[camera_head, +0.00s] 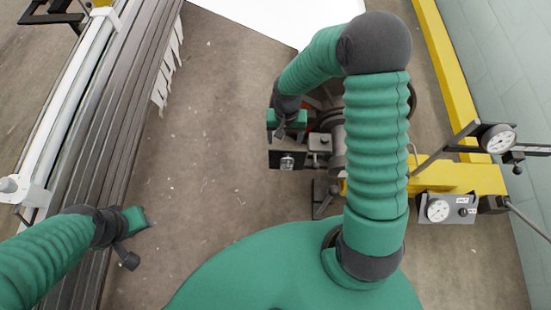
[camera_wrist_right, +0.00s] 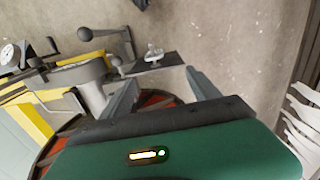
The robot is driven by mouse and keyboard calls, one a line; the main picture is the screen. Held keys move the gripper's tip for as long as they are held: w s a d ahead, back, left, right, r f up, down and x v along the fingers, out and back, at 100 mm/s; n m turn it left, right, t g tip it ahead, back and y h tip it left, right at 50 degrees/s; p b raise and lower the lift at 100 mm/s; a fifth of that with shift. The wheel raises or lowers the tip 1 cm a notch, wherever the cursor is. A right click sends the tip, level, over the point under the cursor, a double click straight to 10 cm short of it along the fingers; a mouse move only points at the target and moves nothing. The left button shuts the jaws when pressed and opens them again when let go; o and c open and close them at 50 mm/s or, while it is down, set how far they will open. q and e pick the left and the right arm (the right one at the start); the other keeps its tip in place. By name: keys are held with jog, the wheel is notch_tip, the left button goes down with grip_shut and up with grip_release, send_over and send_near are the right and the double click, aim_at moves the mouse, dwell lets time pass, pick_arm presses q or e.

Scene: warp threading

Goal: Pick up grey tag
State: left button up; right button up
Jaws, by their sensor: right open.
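No single grey tag stands out for certain. A row of pale, whitish-grey tag-like strips (camera_head: 168,68) hangs along the rail edge at left in the head view; similar strips (camera_wrist_right: 300,125) show at the right edge of the right wrist view. A small dark grey plate with a silver fitting (camera_wrist_right: 153,57) lies ahead of my right gripper (camera_wrist_right: 163,85). Its two fingers are apart, with nothing between them. In the head view my right gripper (camera_head: 287,122) is above the machine, its fingers partly hidden. My left gripper (camera_head: 138,218) is beside the rails; its fingers are unclear.
Long grey rails (camera_head: 115,110) run along the left. A yellow frame (camera_head: 455,178) with dial gauges (camera_head: 438,210) stands at right. A red-and-grey round machine part (camera_wrist_right: 150,100) lies under my right gripper. Bare floor (camera_head: 215,170) lies between the rails and machine.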

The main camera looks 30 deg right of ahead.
aim_at(287, 159)
jog(key=f+b, duration=0.1)
jog(key=f, duration=0.2)
jog(key=f+b, duration=0.1)
jog(key=f, duration=0.3)
jog(key=s+f+b, duration=0.1)
jog(key=f, duration=0.3)
jog(key=shift+f+b, duration=0.1)
jog(key=shift+b, duration=0.25)
jog(key=shift+d+f, duration=0.1)
jog(key=shift+f, duration=0.2)
jog(key=f+b, duration=0.2)
jog(key=f, duration=0.1)
jog(key=f+b, duration=0.1)
jog(key=f, duration=0.1)
jog(key=shift+s+d+f, duration=0.1)
jog(key=shift+s+d, duration=0.1)
jog(key=shift+d, duration=0.1)
pick_arm(q)
notch_tip(287, 159, down, 6)
jog(key=s, duration=0.1)
jog(key=shift+s+f, duration=0.25)
jog(key=shift+s, duration=0.15)
pick_arm(e)
jog(key=c, duration=1.4)
